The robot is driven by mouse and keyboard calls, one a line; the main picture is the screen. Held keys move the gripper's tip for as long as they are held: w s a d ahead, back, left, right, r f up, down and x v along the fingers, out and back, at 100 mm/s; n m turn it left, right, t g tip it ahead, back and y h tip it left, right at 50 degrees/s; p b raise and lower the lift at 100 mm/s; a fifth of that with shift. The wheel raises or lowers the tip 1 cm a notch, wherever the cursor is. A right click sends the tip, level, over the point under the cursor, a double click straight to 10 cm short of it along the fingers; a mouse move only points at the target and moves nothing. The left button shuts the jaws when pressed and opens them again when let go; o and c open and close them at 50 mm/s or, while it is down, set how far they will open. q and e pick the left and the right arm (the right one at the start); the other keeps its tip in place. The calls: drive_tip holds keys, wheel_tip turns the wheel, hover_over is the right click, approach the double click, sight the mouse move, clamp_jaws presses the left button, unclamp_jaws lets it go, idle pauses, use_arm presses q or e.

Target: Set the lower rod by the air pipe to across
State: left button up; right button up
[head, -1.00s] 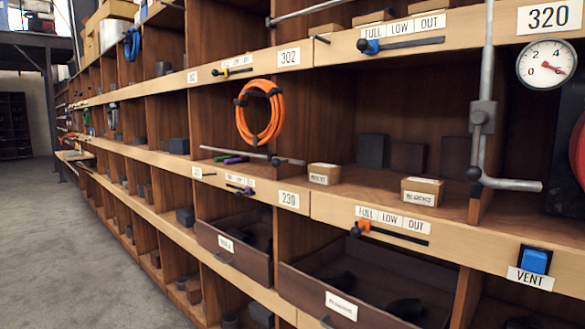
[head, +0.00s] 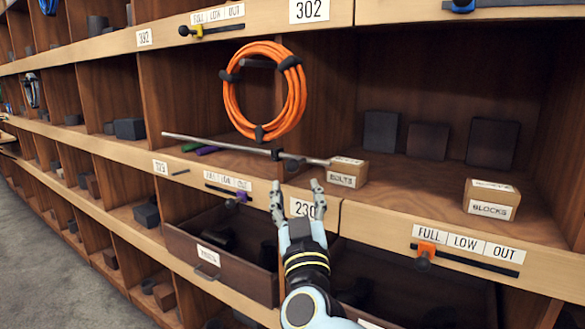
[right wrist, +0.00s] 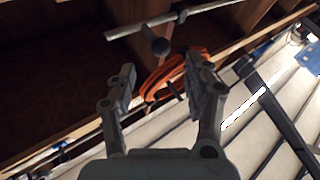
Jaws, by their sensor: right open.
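A thin grey rod (head: 215,143) with a dark fitting (head: 277,154) runs nearly level along the front of the middle shelf, below the orange hose coil. No upright air pipe shows now, so I cannot tell whether this is the task's rod. My right gripper (head: 297,190) is open and empty, just below the rod's right half and in front of the 230 label. In the right wrist view, a grey rod (right wrist: 185,15) with a dark knob (right wrist: 160,47) crosses beyond the open fingers (right wrist: 160,78). My left gripper is out of view.
The orange hose coil (head: 265,90) hangs above the rod. A slider with an orange knob (head: 427,250) is on the lower rail. Floor (head: 45,235) is clear at left.

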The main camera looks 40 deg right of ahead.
sight(293, 171)
drive_tip(key=x, duration=0.8)
drive_tip(key=shift+f+p, duration=0.1)
drive_tip(key=shift+p, duration=0.25)
clamp_jaws()
